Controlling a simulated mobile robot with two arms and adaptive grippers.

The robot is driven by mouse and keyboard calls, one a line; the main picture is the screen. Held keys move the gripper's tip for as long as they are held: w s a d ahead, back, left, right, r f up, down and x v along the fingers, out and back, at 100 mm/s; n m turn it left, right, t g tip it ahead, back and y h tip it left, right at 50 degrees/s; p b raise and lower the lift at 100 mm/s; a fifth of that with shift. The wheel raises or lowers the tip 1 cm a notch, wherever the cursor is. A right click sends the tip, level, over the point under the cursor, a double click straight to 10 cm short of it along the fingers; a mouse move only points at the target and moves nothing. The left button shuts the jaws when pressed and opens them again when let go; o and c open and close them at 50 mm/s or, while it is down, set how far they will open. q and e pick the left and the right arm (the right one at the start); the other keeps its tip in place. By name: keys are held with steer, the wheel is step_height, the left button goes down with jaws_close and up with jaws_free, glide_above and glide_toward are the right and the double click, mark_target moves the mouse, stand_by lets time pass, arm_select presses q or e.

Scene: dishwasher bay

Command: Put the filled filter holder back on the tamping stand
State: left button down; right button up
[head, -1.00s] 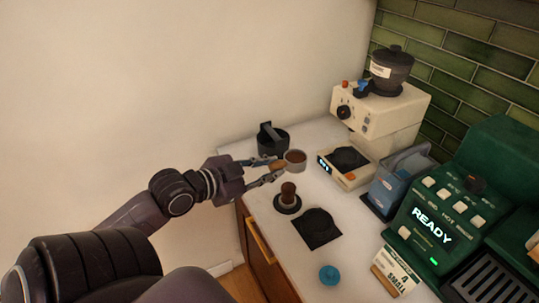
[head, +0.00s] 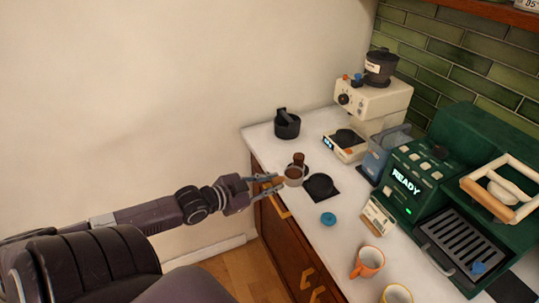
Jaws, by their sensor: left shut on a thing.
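The filter holder (head: 294,175) has a metal basket with brown grounds in it and a wooden handle. My left gripper (head: 271,184) is shut on its handle and holds it near the counter's front edge. The basket overlaps the tamper's foot in the picture; I cannot tell its exact height. The tamping stand (head: 334,192) is a black square with a dark round middle on the counter, just right of the basket. A tamper (head: 298,158) with a brown handle stands upright behind the basket. My right gripper is not in view.
A black knock box (head: 287,125) stands at the far left of the counter (head: 262,135). A cream grinder (head: 372,103) and green coffee machine (head: 445,165) stand behind.

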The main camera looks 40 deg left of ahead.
mark_target(286, 182)
arm_select(q)
steer(key=shift+b+x, duration=0.9)
steer(key=shift+x, duration=0.2)
steer(key=w+b, duration=0.1)
steer(key=w+d+b, duration=0.2)
steer(key=shift+w+d+f+b, duration=0.1)
steer(key=shift+w+f+b, duration=0.2)
steer(key=shift+w+f, duration=0.1)
steer(key=w, duration=0.1)
steer(key=w+d+b, duration=0.1)
steer(key=w+b, duration=0.1)
steer(key=w, duration=0.1)
steer(key=shift+d+r, duration=0.1)
steer(key=shift+d, duration=0.3)
steer(key=shift+w+f+b, duration=0.1)
steer(key=shift+f+b, duration=0.3)
steer(key=shift+f, duration=0.6)
steer(key=shift+f+b, duration=0.45)
steer(key=shift+f, duration=0.5)
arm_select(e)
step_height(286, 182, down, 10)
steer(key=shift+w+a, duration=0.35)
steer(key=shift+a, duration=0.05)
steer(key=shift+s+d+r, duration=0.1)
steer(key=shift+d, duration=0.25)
arm_select(q)
steer(key=shift+p, duration=0.3)
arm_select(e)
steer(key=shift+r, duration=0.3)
